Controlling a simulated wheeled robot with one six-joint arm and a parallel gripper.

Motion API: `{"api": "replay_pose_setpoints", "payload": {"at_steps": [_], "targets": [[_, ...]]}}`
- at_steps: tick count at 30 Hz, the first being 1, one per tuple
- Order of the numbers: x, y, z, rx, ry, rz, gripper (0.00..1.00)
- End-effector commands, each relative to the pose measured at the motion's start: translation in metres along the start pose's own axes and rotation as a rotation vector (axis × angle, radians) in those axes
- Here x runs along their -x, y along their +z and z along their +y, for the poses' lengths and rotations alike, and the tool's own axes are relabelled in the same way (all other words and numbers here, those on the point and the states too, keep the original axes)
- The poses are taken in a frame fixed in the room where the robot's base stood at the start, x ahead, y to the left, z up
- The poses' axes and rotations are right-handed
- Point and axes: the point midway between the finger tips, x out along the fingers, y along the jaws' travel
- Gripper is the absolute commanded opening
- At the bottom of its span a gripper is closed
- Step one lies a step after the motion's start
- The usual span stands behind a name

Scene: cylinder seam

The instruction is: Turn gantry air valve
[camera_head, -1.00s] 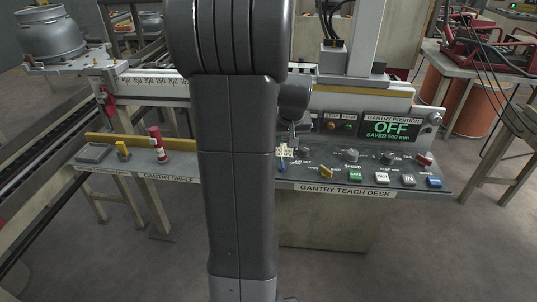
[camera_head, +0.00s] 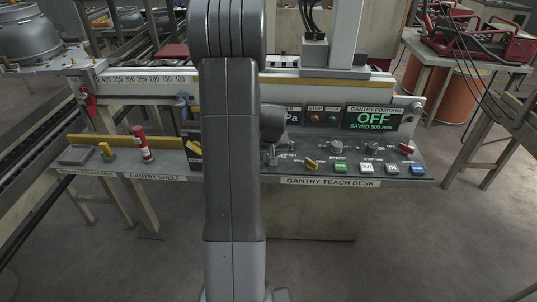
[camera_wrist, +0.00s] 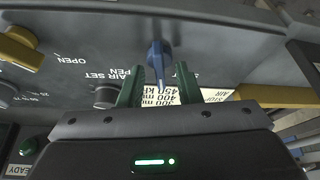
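In the wrist view a blue lever (camera_wrist: 158,58) stands on the grey desk panel, near lettering that reads OPEN and AIR SET. It looks like the air valve handle. My gripper (camera_wrist: 160,68) has two green fingers, open, one on each side of the lever's near end. Gaps show between lever and fingers, and I cannot see contact. A white card (camera_wrist: 158,97) with printed values shows between the fingers. In the head view my gripper (camera_head: 270,158) is over the left part of the teach desk, and my arm hides much of that area; the lever is not clear there.
The gantry position display (camera_head: 373,119) reads OFF, SAVED 500 mm. A yellow knob (camera_head: 311,164) and several coloured buttons sit right of my gripper. A red-and-white cylinder (camera_head: 142,145) stands on the gantry shelf at left. In the wrist view a black knob (camera_wrist: 106,95) sits left of the fingers.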

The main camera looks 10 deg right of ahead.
Motion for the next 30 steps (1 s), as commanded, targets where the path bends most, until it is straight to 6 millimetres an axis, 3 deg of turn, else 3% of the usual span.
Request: {"api": "replay_pose_setpoints", "payload": {"at_steps": [8, 12, 13, 30], "targets": [[-0.0007, -0.0002, 0.0, 0.0, 0.0, 0.001, 0.29], [-0.0006, -0.0001, 0.0, 0.0, 0.0, 0.001, 0.01], [-0.0006, -0.0001, 0.0, 0.0, 0.0, 0.001, 0.0], [-0.0022, 0.0007, -0.0009, -0.098, 0.042, 0.001, 0.0]]}}
